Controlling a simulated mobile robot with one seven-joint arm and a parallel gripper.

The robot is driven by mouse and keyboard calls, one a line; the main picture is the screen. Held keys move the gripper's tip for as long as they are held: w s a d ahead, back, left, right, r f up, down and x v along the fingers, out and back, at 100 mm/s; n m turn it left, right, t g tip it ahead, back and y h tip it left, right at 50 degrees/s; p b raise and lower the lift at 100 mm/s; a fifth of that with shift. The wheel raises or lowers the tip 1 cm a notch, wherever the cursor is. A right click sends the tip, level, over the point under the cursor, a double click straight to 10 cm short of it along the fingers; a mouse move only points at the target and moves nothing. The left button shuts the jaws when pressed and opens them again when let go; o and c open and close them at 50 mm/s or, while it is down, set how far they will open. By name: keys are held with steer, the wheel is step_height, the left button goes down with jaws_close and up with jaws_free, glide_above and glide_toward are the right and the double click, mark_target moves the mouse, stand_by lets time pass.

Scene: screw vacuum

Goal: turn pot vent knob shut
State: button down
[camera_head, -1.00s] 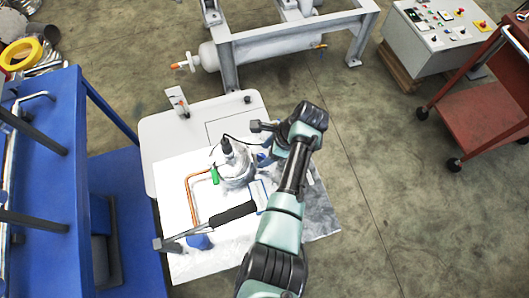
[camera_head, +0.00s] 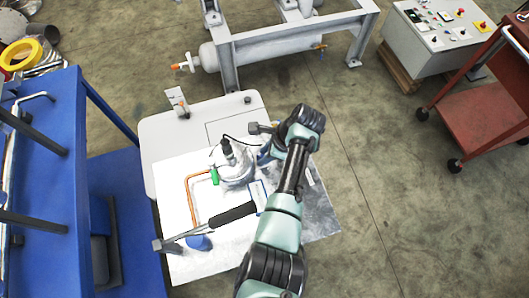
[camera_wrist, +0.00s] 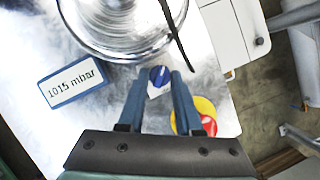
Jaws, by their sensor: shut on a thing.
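The vent knob (camera_wrist: 159,74) is a small blue round knob with a white pointer mark, just below the pot in the wrist view. The pot (camera_wrist: 118,28) is a shiny, clear or metallic round vessel, cut off by the top edge; it also shows on the table in the head view (camera_head: 236,172). My gripper (camera_wrist: 158,78) is shut on the knob, one blue finger on each side of it. The white pointer slants up and to the right. In the head view the knob cannot be made out beside my wrist.
A display reading "1015 mbar" (camera_wrist: 72,83) lies left of the fingers. A red button on a yellow base (camera_wrist: 206,124) is close to the right finger. A black-handled tool (camera_head: 232,214) and copper tube (camera_head: 191,195) lie left of my arm. A dark cable crosses near the pot.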

steer(key=shift+n, duration=0.3)
steer(key=n+g+b, duration=0.1)
steer(key=n, duration=0.1)
steer(key=n+b, duration=0.2)
steer(key=shift+w+f+g, duration=0.15)
steer(key=shift+w+g, duration=0.05)
steer(key=shift+g, duration=0.2)
steer(key=shift+w+n+g+h+b, duration=0.1)
steer(key=shift+n+g+h+b, duration=0.45)
steer(key=shift+n+b, duration=1.1)
steer(key=shift+n+p, duration=0.35)
steer(key=shift+n, duration=0.2)
steer(key=c, duration=0.6)
jaws_free()
steer(key=shift+g+y, duration=0.25)
steer(key=v, duration=1.3)
